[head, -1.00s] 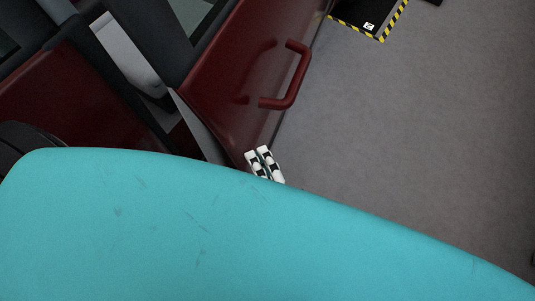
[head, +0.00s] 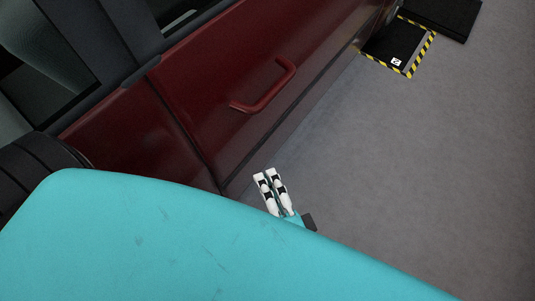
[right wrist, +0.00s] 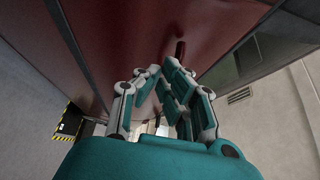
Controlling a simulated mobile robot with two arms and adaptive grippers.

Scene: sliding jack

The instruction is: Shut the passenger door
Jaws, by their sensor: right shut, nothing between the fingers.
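The dark red passenger door (head: 210,75) lies across the upper middle of the head view, with its red bar handle (head: 268,88) on the outer face. It appears in line with the red body panel (head: 130,130), with only a narrow dark seam between them. My right gripper (head: 266,178) is shut and empty, just off the door's lower edge. In the right wrist view its fingers (right wrist: 161,70) point towards the red door surface (right wrist: 135,35), with the handle (right wrist: 180,48) beyond them. Whether they touch the door cannot be told. My left gripper is not in view.
A black mat (head: 392,48) with yellow-and-black edging lies on the grey floor at the upper right. The floor (head: 430,170) right of the car is clear. My own turquoise body hides the lower part of the head view.

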